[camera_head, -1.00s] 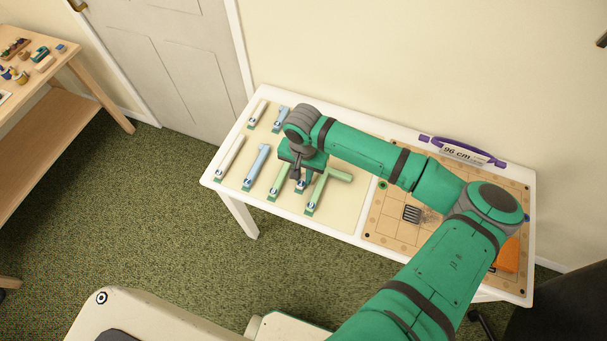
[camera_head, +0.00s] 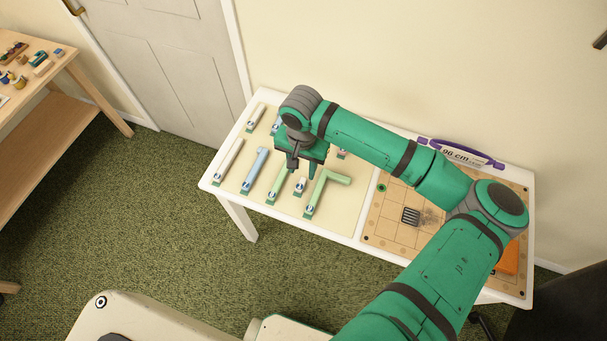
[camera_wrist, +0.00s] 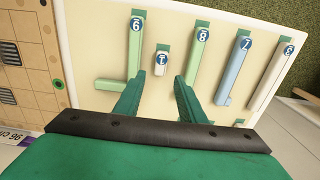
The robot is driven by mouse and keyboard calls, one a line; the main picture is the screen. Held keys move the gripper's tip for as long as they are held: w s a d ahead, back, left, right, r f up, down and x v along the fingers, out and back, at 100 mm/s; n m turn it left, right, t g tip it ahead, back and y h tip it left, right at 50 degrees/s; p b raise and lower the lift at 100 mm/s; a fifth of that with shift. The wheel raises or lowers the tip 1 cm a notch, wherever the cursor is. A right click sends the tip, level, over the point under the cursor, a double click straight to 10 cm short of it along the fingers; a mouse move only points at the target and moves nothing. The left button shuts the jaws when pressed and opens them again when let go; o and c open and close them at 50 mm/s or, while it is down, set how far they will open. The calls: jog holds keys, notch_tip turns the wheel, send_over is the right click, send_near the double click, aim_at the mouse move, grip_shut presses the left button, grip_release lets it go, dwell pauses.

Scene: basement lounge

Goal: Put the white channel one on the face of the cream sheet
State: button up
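The white channel one (camera_head: 300,184) is a short white piece with a round blue label and a green end. It lies on the cream sheet (camera_head: 338,217) between two green channels. In the wrist view, channel one (camera_wrist: 161,60) lies just beyond the gap between my fingertips, apart from them. The cream sheet (camera_wrist: 103,45) shows bare around it. My gripper (camera_head: 294,162) is above the sheet, behind channel one in the head view. In the wrist view my gripper (camera_wrist: 163,80) is open, with nothing between the fingers.
The L-shaped green channel (camera_head: 318,190), straight green channel (camera_head: 279,184), blue channel (camera_head: 255,170) and long white channel (camera_head: 228,159) lie close by. A tan grid board (camera_head: 385,225) with a dark slotted piece (camera_head: 411,216) is right.

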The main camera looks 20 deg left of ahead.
notch_tip(320, 180, up, 6)
jog(key=s+a+r+n+y, duration=0.15)
jog(key=a+y, duration=0.25)
jog(key=a, duration=0.5)
jog(key=s+a+r+n+y, duration=0.15)
jog(key=a+y, duration=0.25)
jog(key=a, duration=0.6)
jog(key=w+a+r+m+t+y, duration=0.25)
jog(key=a+r+t+y, duration=0.4)
jog(key=r, duration=0.35)
jog(key=w+d+f+m+t+h, duration=0.15)
jog(key=d+f+m+t, duration=0.25)
jog(key=d+m+t, duration=0.4)
jog(key=s+d+f+t+h, duration=0.1)
jog(key=s+d+f+h, duration=0.3)
jog(key=d, duration=0.3)
jog(key=s+d+f+t+h, duration=0.1)
jog(key=s+d+f+h, duration=0.15)
jog(key=d+f, duration=0.3)
jog(key=s+d+f+n+h, duration=0.2)
jog(key=s+d+n+h, duration=0.1)
jog(key=s+d, duration=0.7)
jog(key=s+d+f+n+g+h, duration=0.1)
jog(key=s+d+n, duration=0.4)
jog(key=s+d, duration=0.5)
jog(key=s+f+h, duration=0.1)
jog(key=s+h, duration=0.1)
jog(key=shift+s+f, duration=0.15)
jog(key=shift+s, duration=0.25)
